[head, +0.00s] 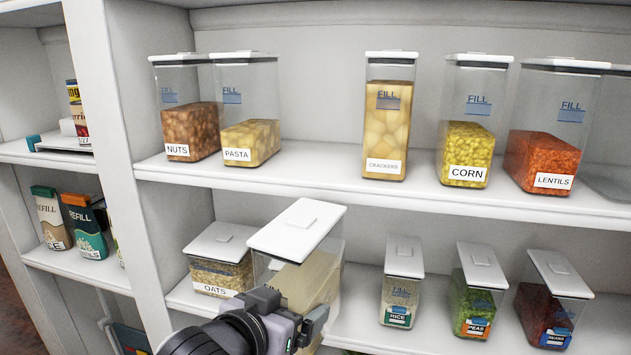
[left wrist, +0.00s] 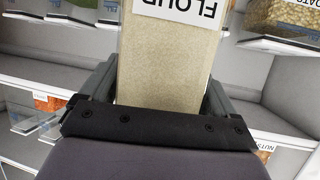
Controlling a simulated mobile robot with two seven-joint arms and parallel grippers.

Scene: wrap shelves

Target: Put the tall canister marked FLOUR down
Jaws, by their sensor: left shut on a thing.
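The tall canister marked FLOUR (head: 302,275) has clear walls, a white lid and pale contents. It is at the lower shelf's level in the head view, to the right of the OATS canister. Its FLOUR label shows upside down in the left wrist view (left wrist: 180,60). My left gripper (head: 300,325) is shut on the canister, with one finger on each side. The canister's base is hidden, so I cannot tell whether it touches the shelf. My right gripper is not in view.
The OATS canister (head: 218,260) stands close on the left. To the right is bare lower shelf (head: 358,305), then RICE (head: 400,285), PEAS and BEANS canisters. The upper shelf (head: 330,175) holds NUTS, PASTA, CRACKERS, CORN and LENTILS. A white upright (head: 125,150) stands at left.

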